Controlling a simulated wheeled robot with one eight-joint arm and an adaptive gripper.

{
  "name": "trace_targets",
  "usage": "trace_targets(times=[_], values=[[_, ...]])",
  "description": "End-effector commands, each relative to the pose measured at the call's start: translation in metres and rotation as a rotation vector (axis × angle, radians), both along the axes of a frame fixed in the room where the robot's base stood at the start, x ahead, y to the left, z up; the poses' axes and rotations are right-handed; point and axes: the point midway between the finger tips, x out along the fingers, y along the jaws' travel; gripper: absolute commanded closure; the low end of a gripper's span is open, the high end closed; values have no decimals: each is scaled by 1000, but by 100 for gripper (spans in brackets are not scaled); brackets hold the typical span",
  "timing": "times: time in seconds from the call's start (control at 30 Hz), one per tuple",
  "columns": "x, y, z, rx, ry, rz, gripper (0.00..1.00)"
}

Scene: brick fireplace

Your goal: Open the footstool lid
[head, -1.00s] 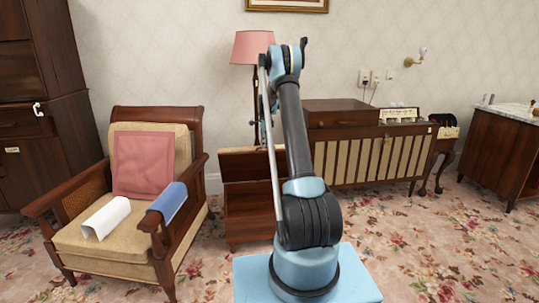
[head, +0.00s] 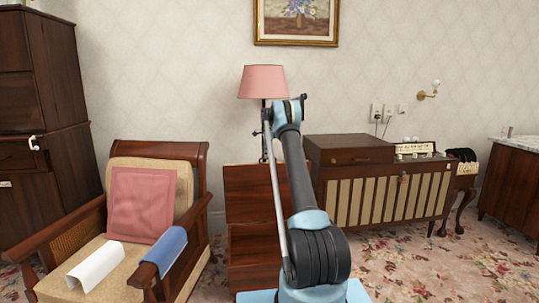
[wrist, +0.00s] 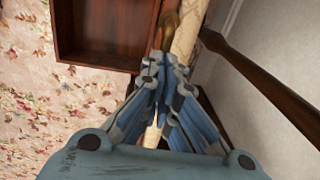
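The footstool (head: 254,258) is a dark wooden box between the armchair and the long cabinet. Its lid (head: 253,195) stands raised at the back, with its bare wooden underside facing me. In the wrist view the open footstool box (wrist: 100,62) shows from above, with an empty-looking floor. The lid (wrist: 187,35) shows there nearly edge-on, brown wood with a beige cushioned side. My gripper (wrist: 164,68) has its fingertips together, at or just above the lid's edge; contact cannot be told. In the head view my arm hides the gripper.
An armchair (head: 108,262) with cloths stands close on the left. A pink-shaded lamp (head: 263,82) stands behind the footstool, near the wall. A long cabinet (head: 385,198) is close on the right. Open carpet (head: 410,270) lies at the front right.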

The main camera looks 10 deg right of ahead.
Motion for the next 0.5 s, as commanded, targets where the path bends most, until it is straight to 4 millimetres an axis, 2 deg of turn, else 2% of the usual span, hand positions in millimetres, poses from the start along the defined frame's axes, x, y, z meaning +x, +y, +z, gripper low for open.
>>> trace_targets(times=[0.03,0.5], values=[[7,1,-17,0,-1,0,100],[18,0,-16,0,3,-1,100]])
